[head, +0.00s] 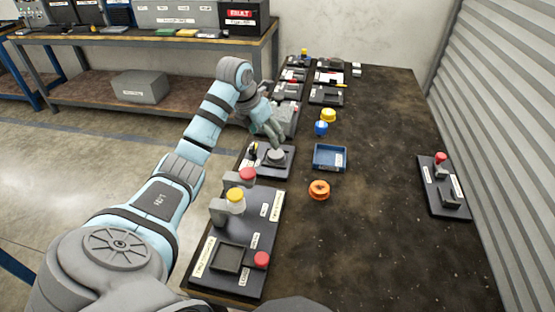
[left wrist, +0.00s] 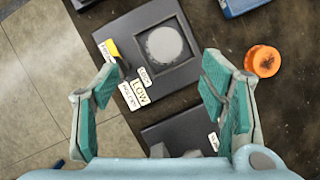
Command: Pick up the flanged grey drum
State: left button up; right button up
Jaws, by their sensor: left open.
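The grey drum (head: 277,157) sits on a dark station plate (head: 257,167) at the table's left edge. In the left wrist view it is a pale grey disc (left wrist: 165,43) inside a square-framed spot on the plate. Its flange is not clear at this size. My left gripper (head: 271,136) hangs just above and behind the drum in the head view. In the left wrist view its teal-padded fingers (left wrist: 158,85) stand wide apart and empty, with the drum beyond the fingertips. My right gripper is not in view.
An orange ring-like part (head: 319,190) and a blue tray (head: 329,158) lie right of the drum. A nearer station (head: 240,248) holds a yellow-topped part (head: 236,195) and red knobs. Blue (head: 321,128) and yellow (head: 328,115) parts stand farther back. The table's right-centre is mostly clear.

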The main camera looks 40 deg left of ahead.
aim_at(275, 155)
pick_arm(q)
jog(key=x, duration=0.3)
jog(key=shift+d+f, duration=0.1)
jog(key=shift+f, duration=0.25)
jog(key=x, duration=0.2)
jog(key=b+x, duration=0.2)
jog(key=x, duration=0.1)
jog(key=shift+w+d+f, duration=0.15)
jog(key=shift+d+f, duration=0.15)
jog(key=shift+f, duration=0.05)
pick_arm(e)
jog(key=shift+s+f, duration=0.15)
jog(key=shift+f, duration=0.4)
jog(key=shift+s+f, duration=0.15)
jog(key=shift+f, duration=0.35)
pick_arm(q)
jog(key=c, duration=0.3)
jog(key=shift+s+d+r, duration=0.15)
jog(key=shift+s, duration=0.05)
jog(key=c, duration=0.9)
jog(key=shift+c, duration=0.2)
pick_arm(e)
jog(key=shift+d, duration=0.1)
